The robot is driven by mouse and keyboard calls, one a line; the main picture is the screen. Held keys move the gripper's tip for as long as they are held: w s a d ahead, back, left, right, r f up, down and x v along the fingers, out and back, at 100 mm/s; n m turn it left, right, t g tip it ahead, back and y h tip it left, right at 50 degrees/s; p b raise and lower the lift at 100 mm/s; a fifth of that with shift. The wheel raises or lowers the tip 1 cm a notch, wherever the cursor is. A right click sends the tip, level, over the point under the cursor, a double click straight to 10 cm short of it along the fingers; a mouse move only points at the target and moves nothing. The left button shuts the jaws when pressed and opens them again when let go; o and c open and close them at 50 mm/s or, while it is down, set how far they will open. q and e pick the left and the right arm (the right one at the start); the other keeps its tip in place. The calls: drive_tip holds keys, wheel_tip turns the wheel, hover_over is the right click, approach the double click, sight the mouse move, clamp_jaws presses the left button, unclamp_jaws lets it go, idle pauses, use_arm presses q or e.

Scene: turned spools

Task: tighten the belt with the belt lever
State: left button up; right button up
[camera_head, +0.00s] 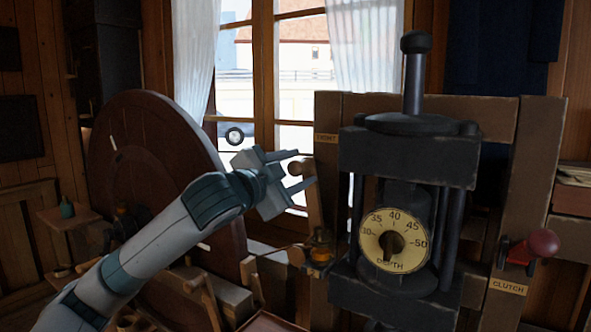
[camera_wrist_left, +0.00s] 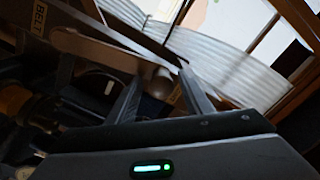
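The belt lever (camera_head: 314,205) looks like a pale wooden handle on the left post of the dark machine, partly hidden by my gripper in the head view. My left gripper (camera_head: 306,167) is open, its two fingers apart beside the lever's upper part. In the left wrist view a BELT label (camera_wrist_left: 39,19) shows at the upper left, with a tan wooden bar (camera_wrist_left: 95,50) near it. A rounded end (camera_wrist_left: 161,80) shows between the open fingers (camera_wrist_left: 160,90). I cannot tell whether they touch it. My right gripper is not in view.
A dark press with a DEPTH dial (camera_head: 394,244) stands to the right. A red-knobbed lever (camera_head: 541,243) is by a CLUTCH label (camera_head: 508,286). A large wooden wheel (camera_head: 135,170) stands behind my left arm. A small brass-coloured fitting (camera_head: 320,254) sits below the gripper.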

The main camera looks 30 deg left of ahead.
use_arm(q)
drive_tip(key=shift+s+a, duration=0.1)
drive_tip(key=shift+s+b, duration=0.3)
drive_tip(key=shift+s, duration=0.25)
drive_tip(key=s+a+b, duration=0.1)
drive_tip(key=s+b, duration=0.8)
drive_tip(key=s, duration=0.7)
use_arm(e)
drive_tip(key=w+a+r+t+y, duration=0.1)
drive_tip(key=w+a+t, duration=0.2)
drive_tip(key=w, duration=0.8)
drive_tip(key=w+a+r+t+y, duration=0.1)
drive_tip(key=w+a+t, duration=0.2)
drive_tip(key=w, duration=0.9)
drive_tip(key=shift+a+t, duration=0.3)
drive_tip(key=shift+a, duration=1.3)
